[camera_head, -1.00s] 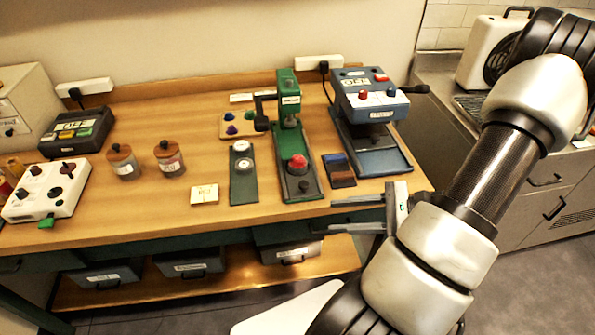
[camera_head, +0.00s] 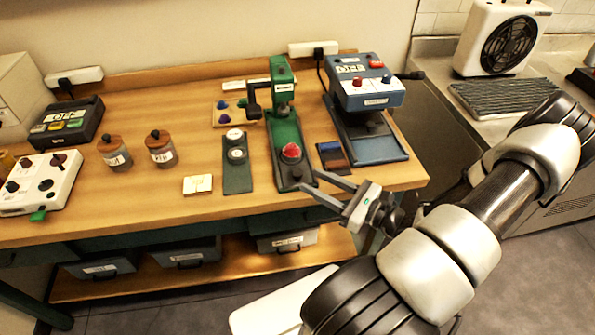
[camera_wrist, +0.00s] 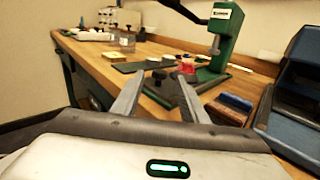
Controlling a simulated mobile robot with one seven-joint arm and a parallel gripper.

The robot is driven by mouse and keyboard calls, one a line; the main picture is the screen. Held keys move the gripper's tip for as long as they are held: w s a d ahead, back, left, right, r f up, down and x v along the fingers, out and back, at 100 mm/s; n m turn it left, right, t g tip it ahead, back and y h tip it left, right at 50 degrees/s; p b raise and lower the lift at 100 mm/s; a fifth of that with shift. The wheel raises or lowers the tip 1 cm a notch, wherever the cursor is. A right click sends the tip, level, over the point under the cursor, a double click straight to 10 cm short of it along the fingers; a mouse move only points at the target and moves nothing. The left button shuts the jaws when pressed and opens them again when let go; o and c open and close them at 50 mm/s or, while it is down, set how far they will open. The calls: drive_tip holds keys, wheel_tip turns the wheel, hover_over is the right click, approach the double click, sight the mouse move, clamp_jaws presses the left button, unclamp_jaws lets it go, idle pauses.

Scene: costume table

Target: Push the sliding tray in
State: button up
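The green press (camera_head: 283,125) stands on the wooden table. A dark flat tray (camera_head: 288,180) with a green rim forms its low front part, reaching toward the table's front edge; I take it for the sliding tray. A red dome (camera_head: 291,151) sits toward its rear. In the wrist view the tray (camera_wrist: 172,92) lies ahead of my fingers, with a small black knob (camera_wrist: 158,74) between the fingertips in the picture. My gripper (camera_head: 309,178) is open and empty at the tray's front end. I cannot tell whether a finger touches it.
A blue machine (camera_head: 368,95) with its own base stands to the right. A small blue and brown block (camera_head: 333,158) lies close beside the tray. A dark green plate (camera_head: 237,165) with two dials lies to the left.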

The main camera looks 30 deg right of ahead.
sight(302, 174)
drive_tip(key=x, duration=0.6)
drive_tip(key=shift+w+a, duration=0.15)
drive_tip(key=shift+w, duration=0.15)
clamp_jaws()
